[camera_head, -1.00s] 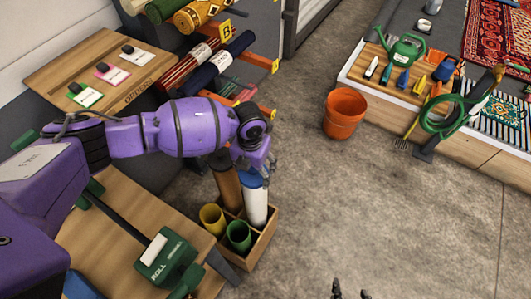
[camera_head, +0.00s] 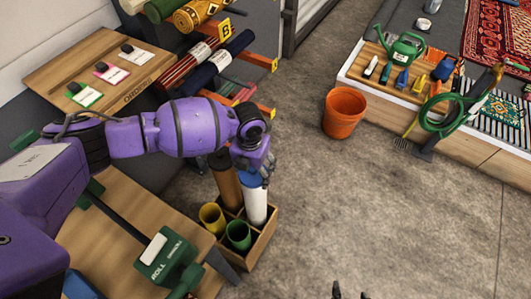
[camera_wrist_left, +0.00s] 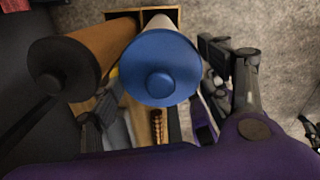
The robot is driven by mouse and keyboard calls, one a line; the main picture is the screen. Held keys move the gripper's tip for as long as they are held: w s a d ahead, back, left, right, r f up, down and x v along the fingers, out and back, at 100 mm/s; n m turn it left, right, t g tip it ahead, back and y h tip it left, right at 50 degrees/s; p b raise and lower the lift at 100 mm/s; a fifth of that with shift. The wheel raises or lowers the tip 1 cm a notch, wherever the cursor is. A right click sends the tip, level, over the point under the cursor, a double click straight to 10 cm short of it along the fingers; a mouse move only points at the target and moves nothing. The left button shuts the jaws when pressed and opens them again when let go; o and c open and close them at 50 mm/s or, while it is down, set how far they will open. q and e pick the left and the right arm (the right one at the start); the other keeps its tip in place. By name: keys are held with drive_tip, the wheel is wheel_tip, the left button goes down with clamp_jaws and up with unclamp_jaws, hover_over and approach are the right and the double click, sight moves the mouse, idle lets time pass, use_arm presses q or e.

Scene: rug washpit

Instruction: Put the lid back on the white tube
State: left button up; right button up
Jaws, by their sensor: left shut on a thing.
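The white tube (camera_head: 256,208) stands upright in a wooden box with compartments. The blue lid (camera_head: 250,180) is at the top end of the tube, and my left gripper (camera_head: 252,166) is shut on it from above. In the left wrist view the round blue lid (camera_wrist_left: 160,65) with its knob covers the tube's mouth, with a little of the white wall showing behind it. I cannot tell whether the lid is fully seated. My right gripper (camera_head: 349,291) shows only as two dark fingertips, apart and empty, at the bottom edge.
A brown tube (camera_head: 228,184) with a dark cap stands beside the white one. A yellow tube (camera_head: 212,216) and a green tube (camera_head: 238,235) stand open in the same box (camera_head: 262,247).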

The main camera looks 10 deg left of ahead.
drive_tip(key=shift+w, duration=0.15)
use_arm(q)
drive_tip(key=o, duration=1)
use_arm(e)
drive_tip(key=shift+w+a+r, duration=0.1)
drive_tip(key=shift+w, duration=0.25)
drive_tip(key=shift+s, duration=0.1)
use_arm(q)
drive_tip(key=shift+o, duration=0.9)
use_arm(e)
drive_tip(key=shift+s, duration=0.35)
drive_tip(key=shift+s, duration=0.1)
use_arm(q)
drive_tip(key=shift+r, duration=0.1)
